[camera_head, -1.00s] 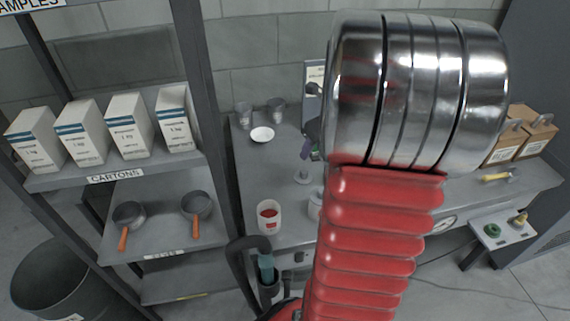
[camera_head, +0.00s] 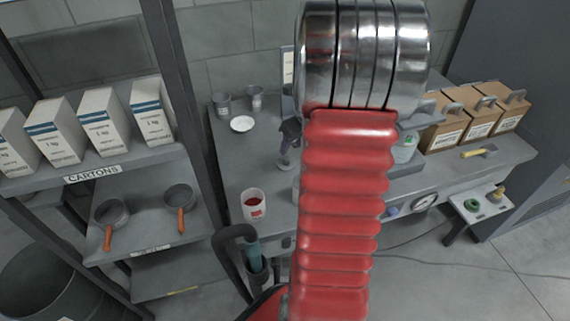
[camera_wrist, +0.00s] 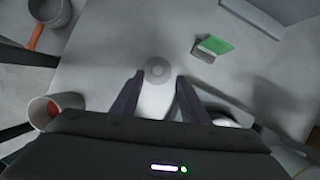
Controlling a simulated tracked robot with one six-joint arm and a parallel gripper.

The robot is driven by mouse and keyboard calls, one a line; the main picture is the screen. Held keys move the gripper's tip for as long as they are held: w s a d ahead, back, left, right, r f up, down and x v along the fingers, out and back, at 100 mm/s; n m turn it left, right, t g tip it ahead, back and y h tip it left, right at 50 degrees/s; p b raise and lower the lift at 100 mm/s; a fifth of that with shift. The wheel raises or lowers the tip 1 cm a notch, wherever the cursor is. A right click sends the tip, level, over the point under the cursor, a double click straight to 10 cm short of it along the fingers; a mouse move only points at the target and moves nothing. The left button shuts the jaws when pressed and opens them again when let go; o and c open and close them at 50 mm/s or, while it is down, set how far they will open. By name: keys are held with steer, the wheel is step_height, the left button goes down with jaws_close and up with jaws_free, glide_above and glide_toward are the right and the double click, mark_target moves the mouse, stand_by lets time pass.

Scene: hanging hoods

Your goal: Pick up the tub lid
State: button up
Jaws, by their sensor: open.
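My gripper (camera_head: 289,138) is over the grey workbench, partly hidden by my red arm in the head view. In the wrist view its two dark fingers (camera_wrist: 160,80) are apart. Just beyond their tips is a small grey disc with a raised centre (camera_wrist: 157,70), with a pale area between the fingers. A white tub with red contents (camera_head: 254,206) stands open on the bench; it also shows left of my gripper in the wrist view (camera_wrist: 48,110). A flat white round piece (camera_head: 242,124) lies farther back. I cannot tell for certain which round piece is the tub lid.
Two grey cups (camera_head: 255,98) stand behind the white round piece. A shelf with cartons (camera_head: 104,125) and orange-handled pans (camera_head: 179,197) is at left. Brown boxes (camera_head: 480,115) stand at right. A green item (camera_wrist: 215,45) lies near the disc.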

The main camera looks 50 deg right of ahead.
mark_target(286, 157)
steer(key=shift+x, duration=1.15)
steer(key=shift+x, duration=2.6)
steer(key=shift+s+a, duration=0.1)
steer(key=shift+a, duration=0.1)
steer(key=shift+c, duration=0.5)
jaws_close()
